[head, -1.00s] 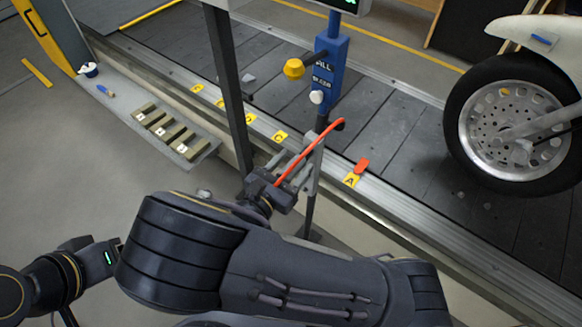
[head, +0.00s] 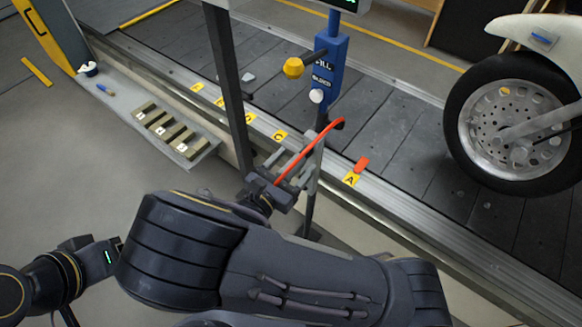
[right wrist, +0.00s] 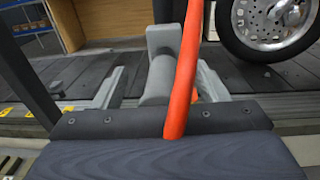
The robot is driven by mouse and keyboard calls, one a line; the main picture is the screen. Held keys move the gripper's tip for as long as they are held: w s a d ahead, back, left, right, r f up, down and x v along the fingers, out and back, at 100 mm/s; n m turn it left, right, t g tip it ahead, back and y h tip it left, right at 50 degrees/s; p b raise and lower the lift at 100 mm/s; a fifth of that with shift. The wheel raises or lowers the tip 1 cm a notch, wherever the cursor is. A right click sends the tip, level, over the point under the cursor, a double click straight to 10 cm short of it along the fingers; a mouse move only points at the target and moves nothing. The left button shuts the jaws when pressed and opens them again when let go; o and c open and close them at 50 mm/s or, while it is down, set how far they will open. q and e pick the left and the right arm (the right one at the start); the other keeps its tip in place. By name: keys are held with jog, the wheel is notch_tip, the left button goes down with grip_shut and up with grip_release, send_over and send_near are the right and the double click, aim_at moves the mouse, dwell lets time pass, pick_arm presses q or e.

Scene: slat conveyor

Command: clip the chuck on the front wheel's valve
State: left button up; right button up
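The front wheel (head: 513,128), a black tyre on a drilled silver disc, stands at the right on the conveyor; part of it shows in the right wrist view (right wrist: 268,28). I cannot make out its valve. The grey chuck (right wrist: 160,72) stands between the fingers of my right gripper (right wrist: 160,88), with gaps seen on both sides, so the gripper looks open around it. An orange-red hose (right wrist: 184,75) passes in front of the chuck. In the head view my right gripper (head: 290,165) is beside the post's grey bracket (head: 313,172).
A dark upright post (head: 228,90) stands left of my right gripper. Yellow floor tags line the conveyor edge (head: 395,215).

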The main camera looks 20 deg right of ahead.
jog(key=shift+o, duration=0.3)
jog(key=shift+d+r+g+h, duration=0.25)
jog(key=shift+d+g+h, duration=0.2)
jog(key=shift+d, duration=0.6)
jog(key=shift+s+a, duration=0.1)
jog(key=shift+a, duration=0.1)
pick_arm(q)
jog(key=shift+w+d+r+p, duration=0.15)
jog(key=shift+d+r+p, duration=0.05)
jog(key=shift+r+p, duration=0.2)
jog(key=shift+w+d+r+p, duration=0.15)
jog(key=shift+r+p, duration=0.25)
pick_arm(e)
jog(key=v, duration=0.9)
jog(key=shift+w+a+t+y, duration=0.2)
jog(key=shift+w+t+y, duration=0.1)
jog(key=shift+t+y, duration=0.05)
jog(key=shift+f, duration=0.2)
